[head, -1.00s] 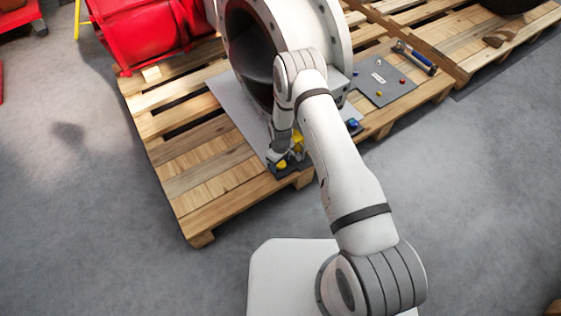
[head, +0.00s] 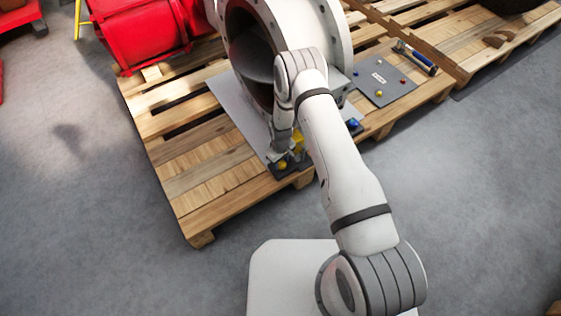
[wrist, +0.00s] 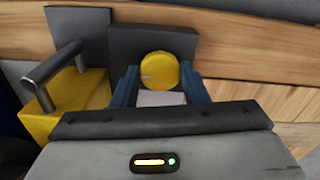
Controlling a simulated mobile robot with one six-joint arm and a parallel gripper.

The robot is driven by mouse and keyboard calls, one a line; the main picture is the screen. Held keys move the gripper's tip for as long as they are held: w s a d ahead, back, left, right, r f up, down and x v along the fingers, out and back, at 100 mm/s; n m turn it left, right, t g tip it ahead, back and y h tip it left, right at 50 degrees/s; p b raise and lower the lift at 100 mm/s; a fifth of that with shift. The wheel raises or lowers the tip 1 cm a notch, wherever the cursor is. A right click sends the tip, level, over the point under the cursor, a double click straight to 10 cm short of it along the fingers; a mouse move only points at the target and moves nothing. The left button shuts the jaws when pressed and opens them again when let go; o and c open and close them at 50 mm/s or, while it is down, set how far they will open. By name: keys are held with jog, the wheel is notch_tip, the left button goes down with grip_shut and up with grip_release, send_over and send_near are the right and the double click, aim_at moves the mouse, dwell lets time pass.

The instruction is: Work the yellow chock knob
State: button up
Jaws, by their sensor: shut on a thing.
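The yellow chock knob (wrist: 159,71) is a round yellow disc in front of a dark upright plate in the wrist view. My gripper (wrist: 160,84) has its two blue fingers on either side of the knob's lower part, shut on it. In the head view the knob (head: 282,164) is a small yellow spot at the pallet's front edge, and my gripper (head: 281,154) reaches down onto it from above. A yellow block with a grey bar handle (wrist: 62,85) stands left of the knob in the wrist view.
A large grey flanged valve body (head: 342,35) stands on the wooden pallet (head: 190,180), close behind my arm. A dark panel with small coloured knobs (head: 385,90) lies to the right. A blue piece (head: 354,125) sits near my forearm. Floor in front is clear.

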jog(key=m+b, duration=0.1)
jog(key=m, duration=0.4)
jog(key=m+b, duration=0.1)
jog(key=m, duration=0.3)
jog(key=shift+m, duration=0.3)
jog(key=m+b, duration=0.1)
jog(key=m, duration=0.3)
jog(key=shift+m, duration=2.1)
jog(key=o, duration=1)
